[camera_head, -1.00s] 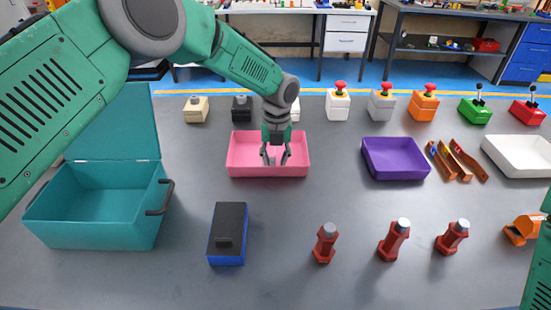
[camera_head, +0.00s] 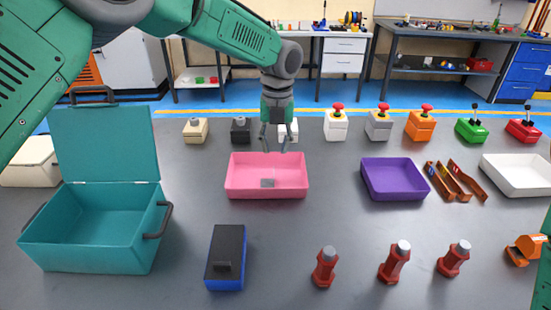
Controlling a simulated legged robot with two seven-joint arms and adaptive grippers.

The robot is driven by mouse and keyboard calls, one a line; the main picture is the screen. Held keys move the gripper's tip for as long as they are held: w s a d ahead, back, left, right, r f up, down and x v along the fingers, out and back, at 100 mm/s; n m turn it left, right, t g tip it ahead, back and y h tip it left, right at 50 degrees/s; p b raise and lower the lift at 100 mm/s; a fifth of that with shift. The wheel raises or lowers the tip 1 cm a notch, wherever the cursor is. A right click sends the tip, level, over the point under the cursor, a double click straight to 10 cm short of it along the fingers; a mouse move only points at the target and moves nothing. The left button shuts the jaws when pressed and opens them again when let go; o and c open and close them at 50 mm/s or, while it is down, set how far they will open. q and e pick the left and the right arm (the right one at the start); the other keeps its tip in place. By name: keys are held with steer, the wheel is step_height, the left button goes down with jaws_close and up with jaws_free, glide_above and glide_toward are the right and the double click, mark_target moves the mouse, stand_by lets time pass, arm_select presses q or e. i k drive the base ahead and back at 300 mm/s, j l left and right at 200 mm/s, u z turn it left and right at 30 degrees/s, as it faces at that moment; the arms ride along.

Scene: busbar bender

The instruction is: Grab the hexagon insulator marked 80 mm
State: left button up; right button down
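Three red-brown hexagonal insulators with grey tops stand in the front right area: a left one (camera_head: 324,268), a middle one (camera_head: 394,264) and a right one (camera_head: 453,260). Their markings are too small to read, so I cannot tell which is 80 mm. My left gripper (camera_head: 279,146) hangs fingers down above the back of the pink tray (camera_head: 240,188). Its fingers are apart with nothing between them, and it is well away from the insulators. My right gripper is out of view; only a green piece of my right arm shows at the right edge.
A purple tray (camera_head: 395,180) and white tray (camera_head: 520,175) lie right. Button and switch boxes line the back.

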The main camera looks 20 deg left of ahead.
mark_target(323, 274)
steer(key=k, duration=1.5)
